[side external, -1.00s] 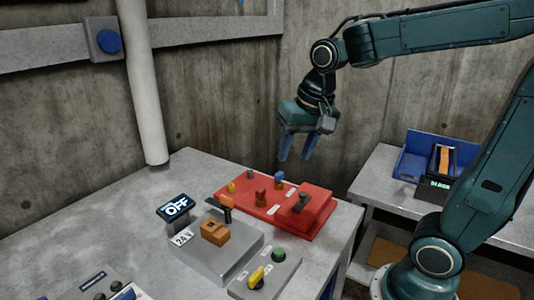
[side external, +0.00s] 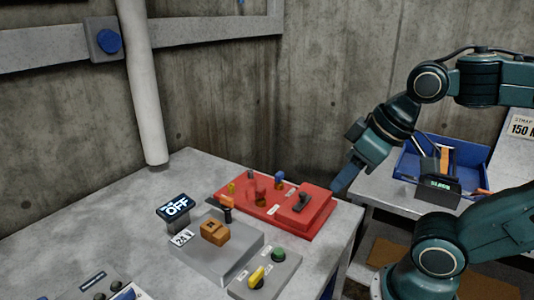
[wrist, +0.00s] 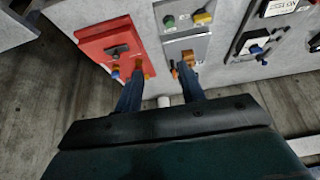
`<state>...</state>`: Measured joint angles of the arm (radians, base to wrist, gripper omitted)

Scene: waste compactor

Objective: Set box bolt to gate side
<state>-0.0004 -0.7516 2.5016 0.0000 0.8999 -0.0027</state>
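A red panel (side external: 238,204) lies on the grey table, with small yellow, red and blue pieces on it. A dark bolt-like piece (side external: 303,201) sits on its raised right-hand box; it also shows in the wrist view (wrist: 117,50). Left of the panel, a grey box (side external: 235,255) bears an orange-brown block (side external: 215,232). I cannot tell for sure which piece is the box bolt, or read its marked sides. My gripper (side external: 345,182) is in the air at the right end of the red panel. In the wrist view its fingers (wrist: 158,88) are apart and empty.
An "OFF" display (side external: 175,207) stands behind the grey box. A control plate in front has a green button (side external: 278,255) and a yellow knob (side external: 256,277). A blue bin (side external: 470,157) is on a side table at right.

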